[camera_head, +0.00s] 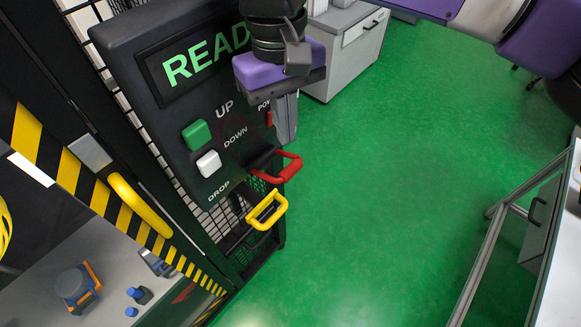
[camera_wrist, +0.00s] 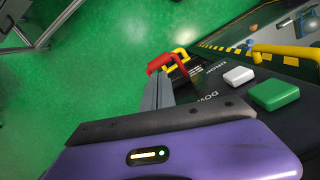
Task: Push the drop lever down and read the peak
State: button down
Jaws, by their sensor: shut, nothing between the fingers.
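The dark control panel (camera_head: 130,50) has a lit display (camera_head: 205,62) showing green letters "READ", its right end hidden behind my wrist. Two levers stick out low on the panel: one with a red handle (camera_head: 290,166) and one with a yellow handle (camera_head: 267,211). The label "DROP" (camera_head: 218,191) is printed left of the levers; I cannot tell for certain which one it names. My gripper (camera_head: 287,138) is shut and empty, its grey fingers just above the red handle. In the wrist view, the fingertips (camera_wrist: 158,76) lie close to the red handle (camera_wrist: 166,64); contact is unclear.
A green button (camera_head: 196,135) and white button (camera_head: 209,163) sit left of the levers. A yellow door handle (camera_head: 138,203) juts from the striped frame at lower left. A grey cabinet (camera_head: 340,55) stands behind.

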aim_at(289, 165)
jog(key=shift+s+d+f+b, duration=0.15)
jog(key=shift+f+b, duration=0.55)
jog(key=shift+f, duration=0.95)
jog(key=shift+s+d+f+b, duration=0.15)
jog(key=shift+f+b, duration=0.5)
jog(key=shift+f, duration=1)
jog(key=shift+a, duration=0.15)
jog(key=shift+f, duration=0.1)
